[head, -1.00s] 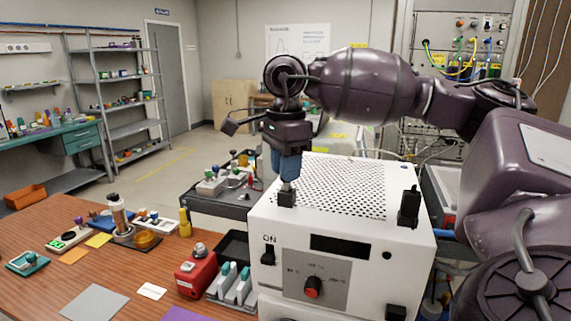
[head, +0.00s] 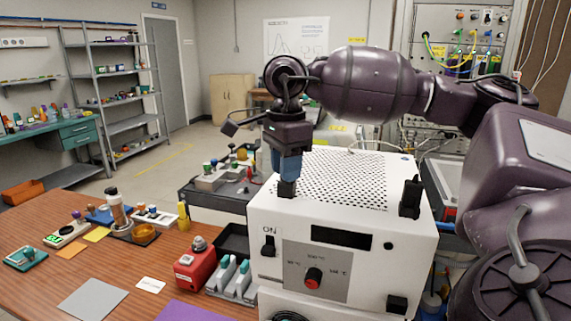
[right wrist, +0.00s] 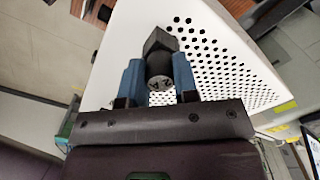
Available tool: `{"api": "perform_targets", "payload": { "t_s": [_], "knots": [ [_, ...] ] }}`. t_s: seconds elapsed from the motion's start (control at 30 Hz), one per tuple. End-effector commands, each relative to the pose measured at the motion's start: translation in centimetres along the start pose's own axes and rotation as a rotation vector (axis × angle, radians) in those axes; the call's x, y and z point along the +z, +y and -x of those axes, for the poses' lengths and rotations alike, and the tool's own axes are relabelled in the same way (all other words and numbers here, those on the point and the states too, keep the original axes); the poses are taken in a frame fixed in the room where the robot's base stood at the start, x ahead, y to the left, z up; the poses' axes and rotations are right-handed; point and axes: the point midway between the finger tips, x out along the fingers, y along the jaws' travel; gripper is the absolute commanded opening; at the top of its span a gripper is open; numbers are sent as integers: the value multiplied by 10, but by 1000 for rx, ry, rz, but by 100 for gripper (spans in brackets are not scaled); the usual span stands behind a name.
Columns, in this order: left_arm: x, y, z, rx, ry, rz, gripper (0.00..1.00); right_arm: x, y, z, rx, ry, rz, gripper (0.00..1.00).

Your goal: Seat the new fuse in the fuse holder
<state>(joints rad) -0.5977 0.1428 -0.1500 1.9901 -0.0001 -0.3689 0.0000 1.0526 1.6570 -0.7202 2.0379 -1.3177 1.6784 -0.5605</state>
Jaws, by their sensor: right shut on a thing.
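My right gripper (head: 287,174) is over the front left corner of the white box (head: 345,215), its blue fingers pointing down. In the right wrist view, the fingers (right wrist: 158,82) are shut on the fuse (right wrist: 160,84), a dark cylinder with a grey marked end. The black fuse holder (head: 287,189) stands on the box top directly under the fingers; it also shows beyond the fuse in the right wrist view (right wrist: 160,41). The fuse's lower end is hidden, so I cannot tell how deep it sits. My left gripper is not in view.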

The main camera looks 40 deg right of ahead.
Motion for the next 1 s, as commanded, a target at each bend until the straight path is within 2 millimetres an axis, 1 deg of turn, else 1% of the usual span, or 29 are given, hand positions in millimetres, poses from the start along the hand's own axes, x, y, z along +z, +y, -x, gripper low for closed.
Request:
{"api": "perform_targets", "payload": {
  "t_s": [0.03,0.2,0.23,0.67,0.8,1.0],
  "knots": [
    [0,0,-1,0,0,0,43,0,0,-1,0,0,0,29],
    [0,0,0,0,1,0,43,0,0,0,0,0,0,55],
    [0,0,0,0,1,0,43,0,0,0,0,0,0,58],
    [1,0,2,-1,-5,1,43,0,0,0,0,-1,0,58],
    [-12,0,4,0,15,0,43,1,0,25,-5,-5,1,58],
    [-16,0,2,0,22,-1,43,1,0,64,-4,-4,1,58]
  ]
}}
